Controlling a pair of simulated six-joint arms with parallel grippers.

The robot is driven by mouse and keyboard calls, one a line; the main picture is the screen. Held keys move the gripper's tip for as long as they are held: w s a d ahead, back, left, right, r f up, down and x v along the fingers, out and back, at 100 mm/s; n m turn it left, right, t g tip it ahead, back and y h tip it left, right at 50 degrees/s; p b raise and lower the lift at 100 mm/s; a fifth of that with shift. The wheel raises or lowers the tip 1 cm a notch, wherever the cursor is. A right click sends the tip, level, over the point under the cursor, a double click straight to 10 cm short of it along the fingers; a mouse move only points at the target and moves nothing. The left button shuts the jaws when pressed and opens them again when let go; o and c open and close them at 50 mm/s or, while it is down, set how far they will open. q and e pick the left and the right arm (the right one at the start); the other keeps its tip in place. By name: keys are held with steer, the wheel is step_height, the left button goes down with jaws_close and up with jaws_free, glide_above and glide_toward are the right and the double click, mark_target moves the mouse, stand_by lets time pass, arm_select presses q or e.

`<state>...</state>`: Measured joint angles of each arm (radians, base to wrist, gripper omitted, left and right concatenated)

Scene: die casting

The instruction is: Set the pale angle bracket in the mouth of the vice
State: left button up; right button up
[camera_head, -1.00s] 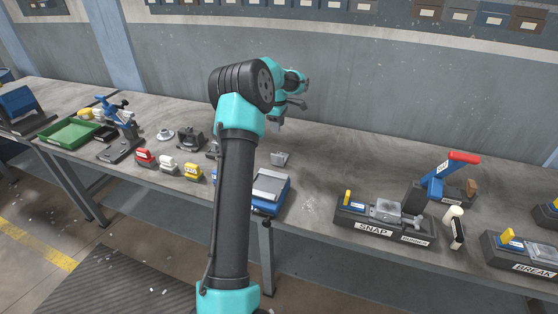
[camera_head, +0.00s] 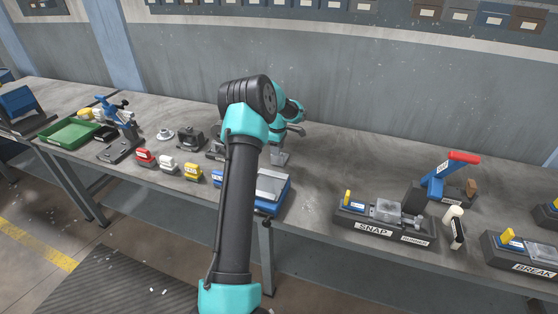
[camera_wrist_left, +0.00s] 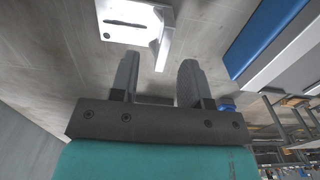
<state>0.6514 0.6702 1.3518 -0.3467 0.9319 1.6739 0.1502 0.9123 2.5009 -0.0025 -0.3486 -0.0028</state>
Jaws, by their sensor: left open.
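The pale angle bracket (camera_head: 280,159) lies on the bench just right of my left arm in the head view. In the left wrist view the bracket (camera_wrist_left: 133,22) shows a flat plate with a dark slot, a round hole and an upright flange. My left gripper (camera_head: 280,147) is above the bracket. In the left wrist view its two fingers (camera_wrist_left: 157,70) are apart and empty, with the flange's end near the gap between the fingertips. A dark fixture (camera_head: 213,152) partly hidden by my arm may be the vice; I cannot tell. My right gripper is not in view.
A blue-and-grey box (camera_head: 271,187) stands in front of the bracket. Red, white and yellow blocks (camera_head: 168,163) and a dark fixture (camera_head: 190,139) are to the left. The SNAP fixture (camera_head: 385,220) and red-handled press (camera_head: 447,180) are to the right. Bench between is clear.

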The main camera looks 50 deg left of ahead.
mark_target(277, 163)
arm_select(q)
steer(key=shift+f, duration=0.45)
steer(key=shift+s+d+f, duration=0.15)
steer(key=shift+f, duration=2.45)
jaws_close()
